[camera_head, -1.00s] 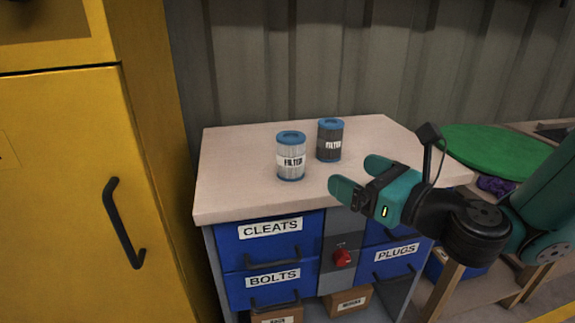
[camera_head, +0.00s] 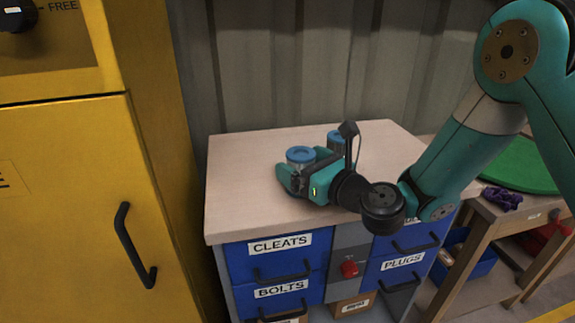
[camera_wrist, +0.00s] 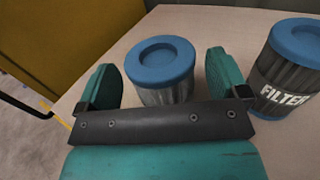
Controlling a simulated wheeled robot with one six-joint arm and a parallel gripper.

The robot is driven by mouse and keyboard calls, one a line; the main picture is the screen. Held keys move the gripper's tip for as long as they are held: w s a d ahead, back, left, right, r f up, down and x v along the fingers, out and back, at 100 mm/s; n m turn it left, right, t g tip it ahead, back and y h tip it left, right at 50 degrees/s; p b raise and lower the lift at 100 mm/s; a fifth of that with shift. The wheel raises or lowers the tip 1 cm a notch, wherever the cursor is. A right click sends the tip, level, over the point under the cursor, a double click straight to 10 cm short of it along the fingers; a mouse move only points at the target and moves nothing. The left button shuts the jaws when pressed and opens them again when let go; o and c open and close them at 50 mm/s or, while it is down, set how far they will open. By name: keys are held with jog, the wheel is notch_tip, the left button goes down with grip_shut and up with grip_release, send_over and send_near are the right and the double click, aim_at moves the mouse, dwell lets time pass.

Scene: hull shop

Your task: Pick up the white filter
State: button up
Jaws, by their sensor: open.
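The white filter (camera_wrist: 163,92), a pale pleated cylinder with a blue cap, stands upright on the bench top. In the head view its blue cap (camera_head: 300,155) shows above my gripper, which hides most of its body. My gripper (camera_head: 288,180) is low over the bench, with its fingers on either side of the white filter. In the wrist view the open fingers of my gripper (camera_wrist: 163,85) flank the filter, with a gap visible on the left; the right finger is close to it. I cannot tell whether it touches.
A dark grey filter (camera_wrist: 286,75) with a blue cap stands just right of the white one; in the head view it (camera_head: 336,138) is partly hidden by my gripper. The bench top (camera_head: 240,190) is otherwise clear. A yellow cabinet (camera_head: 80,200) stands left, a corrugated wall behind.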

jog(key=shift+w+a, duration=0.25)
jog(key=shift+w, duration=0.3)
jog(key=shift+a, duration=0.1)
jog(key=c, duration=1.1)
jog(key=shift+o, duration=0.2)
jog(key=shift+r, duration=0.1)
